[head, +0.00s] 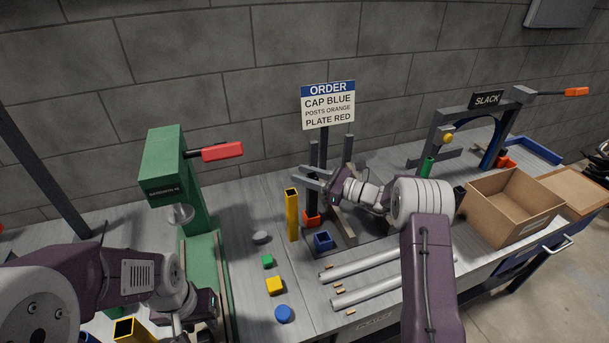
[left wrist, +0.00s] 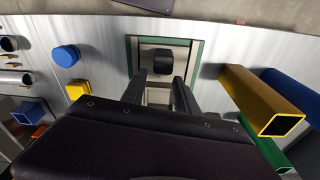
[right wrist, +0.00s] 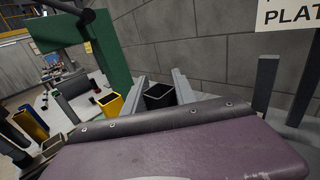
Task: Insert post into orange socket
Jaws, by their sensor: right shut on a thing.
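A dark square hollow post (head: 312,200) stands roughly upright at the orange socket (head: 311,219) on the dark fixture base. My right gripper (head: 316,180) is shut on the post near its upper end. The right wrist view shows the post's open black top (right wrist: 160,96) between the two fingers. Whether the post's lower end is inside the socket or just above it cannot be told. My left gripper (head: 205,303) is by the foot of the green press (head: 207,260). In the left wrist view its fingers (left wrist: 160,93) are apart with nothing between them.
A yellow post (head: 292,215) stands left of the orange socket, and a blue socket (head: 323,241) lies in front. Small caps and two grey tubes (head: 365,265) lie on the bench. A cardboard box (head: 513,215) is at the right. The order sign (head: 328,105) stands behind.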

